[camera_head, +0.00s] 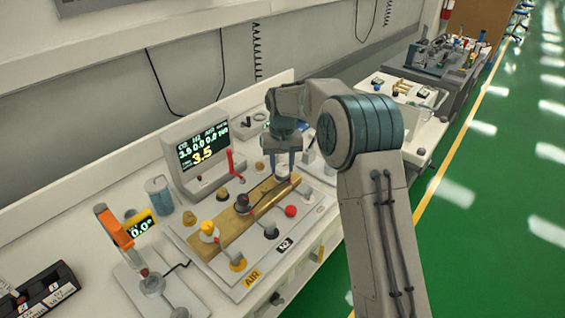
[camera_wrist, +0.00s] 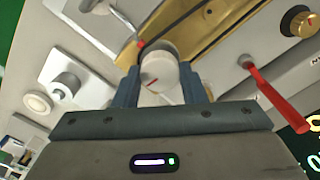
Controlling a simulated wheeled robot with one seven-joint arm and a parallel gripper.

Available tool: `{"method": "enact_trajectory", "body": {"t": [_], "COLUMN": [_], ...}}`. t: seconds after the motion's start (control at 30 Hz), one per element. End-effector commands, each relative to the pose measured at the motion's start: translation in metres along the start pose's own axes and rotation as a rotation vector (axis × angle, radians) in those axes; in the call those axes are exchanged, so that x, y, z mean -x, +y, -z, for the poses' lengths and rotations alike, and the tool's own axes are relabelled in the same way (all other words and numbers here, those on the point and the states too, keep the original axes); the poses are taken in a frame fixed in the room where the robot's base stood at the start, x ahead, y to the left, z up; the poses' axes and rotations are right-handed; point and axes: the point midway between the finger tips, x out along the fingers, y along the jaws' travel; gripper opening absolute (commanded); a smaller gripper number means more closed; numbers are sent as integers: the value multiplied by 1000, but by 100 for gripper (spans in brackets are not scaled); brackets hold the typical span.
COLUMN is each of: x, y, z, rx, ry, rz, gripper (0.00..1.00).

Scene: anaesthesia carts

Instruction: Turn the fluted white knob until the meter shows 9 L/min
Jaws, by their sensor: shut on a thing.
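The fluted white knob (camera_wrist: 160,78) sits between the two fingers of my gripper (camera_wrist: 160,72) in the wrist view. The fingers are shut on its sides, and a red mark shows on its face. In the head view the knob (camera_head: 282,173) is at the far end of the brass plate (camera_head: 236,220), mostly below my gripper (camera_head: 283,166). The meter (camera_head: 204,152) is a grey box with a dark screen at the back left of the plate. Its large yellow figure reads 3.5; the small white row above is hard to read, with zeros in it.
A red lever (camera_head: 231,163) stands beside the meter and shows close to my gripper in the wrist view (camera_wrist: 275,97). A black knob (camera_head: 242,203), a yellow-and-white knob (camera_head: 208,231) and a red ball (camera_head: 290,211) are nearby. An orange-topped device (camera_head: 116,229) stands at front left.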

Motion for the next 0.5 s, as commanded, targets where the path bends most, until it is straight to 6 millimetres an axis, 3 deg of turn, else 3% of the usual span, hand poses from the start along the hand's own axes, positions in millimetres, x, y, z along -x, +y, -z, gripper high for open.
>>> {"method": "enact_trajectory", "body": {"t": [0.5], "x": [2], "y": [-1], "z": [1], "rx": [491], "ry": [4], "rz": [0], "gripper": [15]}}
